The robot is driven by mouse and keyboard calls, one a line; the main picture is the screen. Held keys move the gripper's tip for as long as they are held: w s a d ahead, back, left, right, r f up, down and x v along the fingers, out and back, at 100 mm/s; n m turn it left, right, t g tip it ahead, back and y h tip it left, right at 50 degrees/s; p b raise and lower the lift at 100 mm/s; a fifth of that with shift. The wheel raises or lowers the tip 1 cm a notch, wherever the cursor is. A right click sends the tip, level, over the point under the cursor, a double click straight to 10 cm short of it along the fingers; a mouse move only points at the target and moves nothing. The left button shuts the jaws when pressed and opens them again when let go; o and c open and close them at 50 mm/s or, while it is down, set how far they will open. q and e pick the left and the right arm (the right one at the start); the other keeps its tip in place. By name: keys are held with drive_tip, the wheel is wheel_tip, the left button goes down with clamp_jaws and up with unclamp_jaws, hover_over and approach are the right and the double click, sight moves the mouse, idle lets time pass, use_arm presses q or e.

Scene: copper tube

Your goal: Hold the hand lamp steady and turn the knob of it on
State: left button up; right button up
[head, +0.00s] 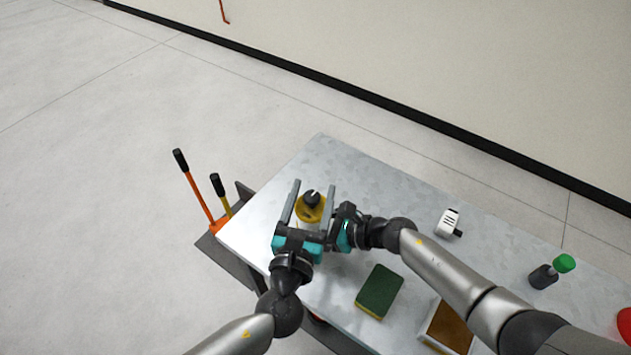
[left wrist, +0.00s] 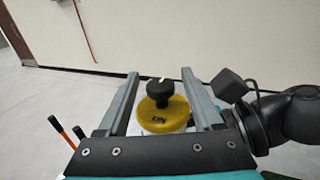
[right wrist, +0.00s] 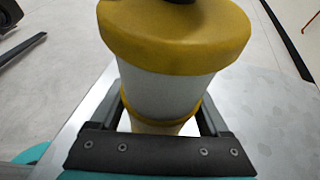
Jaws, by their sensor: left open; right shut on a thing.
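The hand lamp has a white body (right wrist: 165,92) with a yellow top (left wrist: 164,116) and stands upright near the left end of the table in the head view (head: 310,212). Its black knob (left wrist: 160,92) sticks up from the middle of the top, beside the printed word "ON". My left gripper (head: 312,187) is open, with one finger on each side of the knob and a gap to both. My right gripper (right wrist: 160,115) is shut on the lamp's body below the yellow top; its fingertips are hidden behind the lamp.
The grey metal table (head: 350,165) also bears a green sponge (head: 379,291), a white device (head: 449,223), a dark bottle with a green cap (head: 543,277) and a brown-topped box (head: 447,328).

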use_arm(q)
drive_tip(key=shift+x, duration=1.45)
drive_tip(key=shift+c, duration=0.2)
clamp_jaws()
